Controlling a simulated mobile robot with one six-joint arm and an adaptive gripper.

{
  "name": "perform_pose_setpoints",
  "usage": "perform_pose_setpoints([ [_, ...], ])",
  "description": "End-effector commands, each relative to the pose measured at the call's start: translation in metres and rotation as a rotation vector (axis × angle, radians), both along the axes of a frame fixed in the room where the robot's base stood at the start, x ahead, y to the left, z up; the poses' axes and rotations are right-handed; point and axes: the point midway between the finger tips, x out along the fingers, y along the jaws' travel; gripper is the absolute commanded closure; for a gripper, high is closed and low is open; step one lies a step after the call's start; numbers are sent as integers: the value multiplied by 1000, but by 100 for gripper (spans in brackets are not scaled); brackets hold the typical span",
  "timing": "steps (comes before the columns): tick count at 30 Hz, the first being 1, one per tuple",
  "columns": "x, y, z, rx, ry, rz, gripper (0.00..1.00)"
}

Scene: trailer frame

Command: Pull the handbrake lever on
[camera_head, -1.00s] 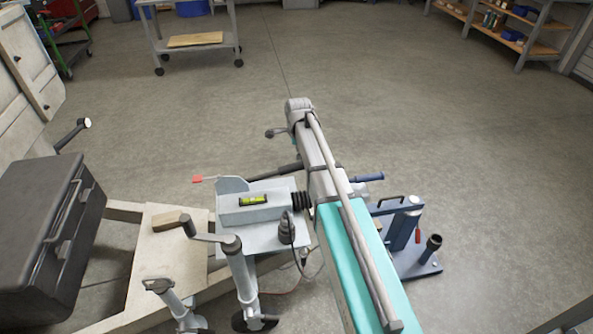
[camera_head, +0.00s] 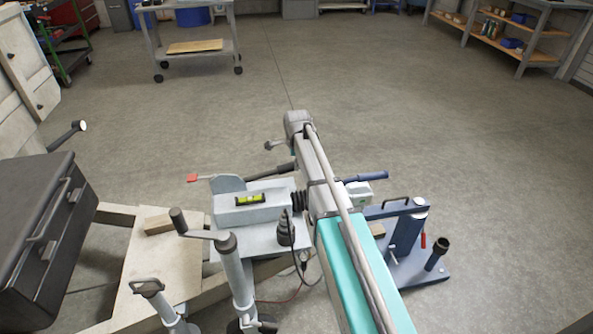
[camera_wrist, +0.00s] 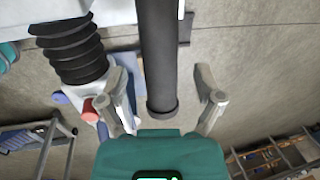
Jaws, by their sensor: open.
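The handbrake lever is a dark round bar (camera_head: 268,172) beside the grey coupling housing, partly hidden behind my arm in the head view. In the wrist view a thick dark tube (camera_wrist: 158,50), which looks like this lever, comes down from the top edge and ends in a collar between my fingers. My gripper (camera_wrist: 161,80) is open, with one finger on each side of the tube. Gaps show on both sides, so it is not clasped. I cannot tell how deep the tube sits between the fingers.
Black bellows (camera_head: 299,201) lie close to the lever and show in the wrist view (camera_wrist: 72,48). A jockey-wheel crank (camera_head: 200,226), a black case (camera_head: 35,215) and a blue stand (camera_head: 403,240) surround the coupling. Open floor (camera_head: 400,110) lies beyond.

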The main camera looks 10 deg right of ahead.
Motion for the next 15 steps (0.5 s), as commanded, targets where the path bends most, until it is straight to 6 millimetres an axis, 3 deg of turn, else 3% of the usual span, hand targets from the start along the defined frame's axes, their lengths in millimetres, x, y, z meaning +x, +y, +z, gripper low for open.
perform_pose_setpoints([
  [6,4,0,-20,0,0,0,15],
  [15,6,1,-30,0,0,0,15],
])
